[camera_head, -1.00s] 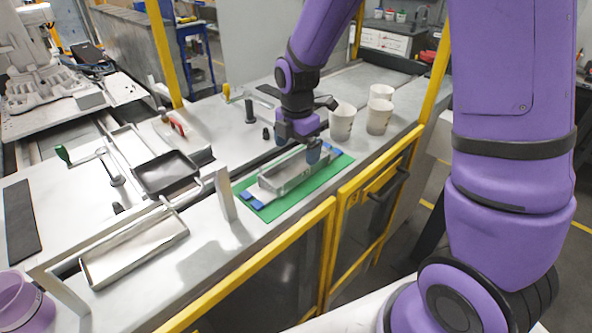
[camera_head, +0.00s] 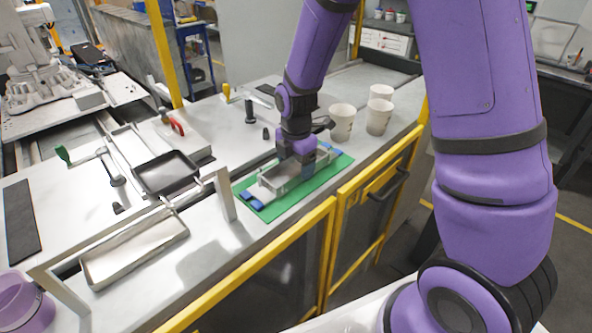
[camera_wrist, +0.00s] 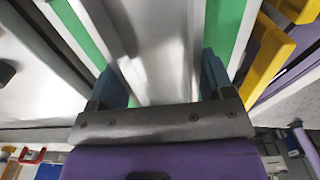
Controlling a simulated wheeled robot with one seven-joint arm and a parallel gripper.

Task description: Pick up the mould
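The mould is a silver, trough-shaped metal piece (camera_head: 273,179) lying on a green mat (camera_head: 272,213) with blue corner pieces on the worktop. It also shows in the wrist view (camera_wrist: 165,50), running away from the camera. My gripper (camera_head: 298,170) is low over the right part of the mould and points down. In the wrist view its two blue fingers (camera_wrist: 162,82) stand wide apart, one on each side of the mould. Firm contact of both fingers with the walls cannot be made out. The mould's right part is partly hidden behind my gripper.
Several white cups (camera_head: 342,122) stand behind and right of the mat. A long metal tray (camera_head: 135,247) and a dark square pan (camera_head: 167,173) lie to the left. A white upright post (camera_head: 226,195) stands just left of the mat. A yellow rail (camera_head: 262,258) runs along the front.

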